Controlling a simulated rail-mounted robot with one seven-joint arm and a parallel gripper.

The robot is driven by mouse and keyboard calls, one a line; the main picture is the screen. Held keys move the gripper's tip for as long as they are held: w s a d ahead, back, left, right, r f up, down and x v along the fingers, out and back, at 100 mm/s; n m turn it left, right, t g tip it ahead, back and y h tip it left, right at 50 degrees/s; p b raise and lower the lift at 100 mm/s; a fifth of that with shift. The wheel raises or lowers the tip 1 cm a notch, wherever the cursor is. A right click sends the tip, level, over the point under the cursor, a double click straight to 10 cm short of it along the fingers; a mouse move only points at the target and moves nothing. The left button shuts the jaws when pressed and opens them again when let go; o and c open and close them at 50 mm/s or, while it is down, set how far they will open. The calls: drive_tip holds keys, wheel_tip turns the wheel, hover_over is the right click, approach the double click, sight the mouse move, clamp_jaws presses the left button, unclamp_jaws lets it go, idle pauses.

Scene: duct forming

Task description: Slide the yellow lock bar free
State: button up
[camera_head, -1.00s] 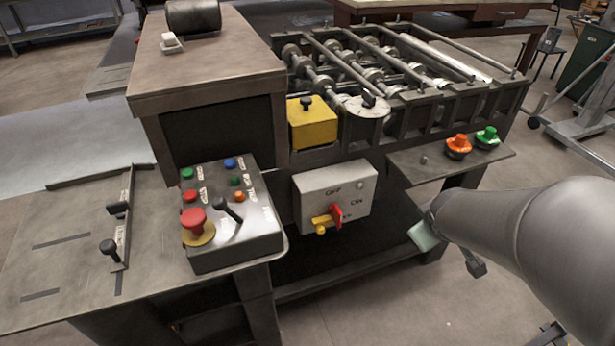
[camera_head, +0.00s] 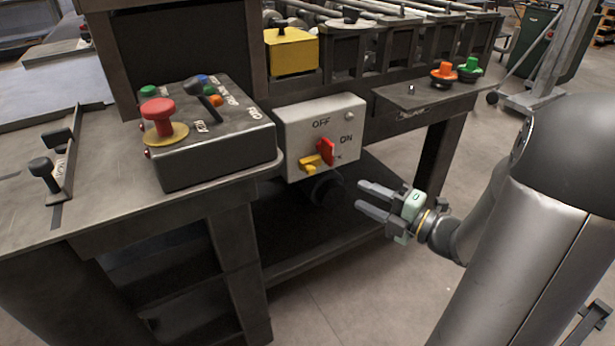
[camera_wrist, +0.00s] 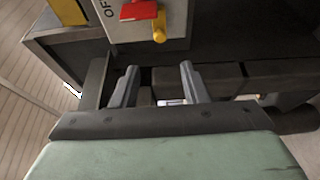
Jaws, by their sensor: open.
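The yellow lock bar (camera_head: 311,163) sits at the lower front of the white switch box (camera_head: 308,128), just below the red switch handle (camera_head: 326,151). In the wrist view the yellow bar (camera_wrist: 159,27) and the red handle (camera_wrist: 139,11) show at the top, on the box face. The box carries OFF and ON labels; the handle is nearer ON. My gripper (camera_head: 364,197) is open and empty, to the right of and below the lock bar, and apart from it. In the wrist view its two fingers (camera_wrist: 157,78) point toward the box with nothing between them.
A control box (camera_head: 210,140) with a red emergency button (camera_head: 158,115) stands on the left table. A shelf (camera_head: 420,98) with orange (camera_head: 444,72) and green (camera_head: 470,68) knobs juts out at right, above my gripper. The floor in front is clear.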

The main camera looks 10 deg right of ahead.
sight(313, 172)
drive_tip(key=b+x, duration=0.2)
drive_tip(key=x, duration=1.3)
drive_tip(key=shift+w, duration=0.15)
drive_tip(key=shift+c, duration=0.3)
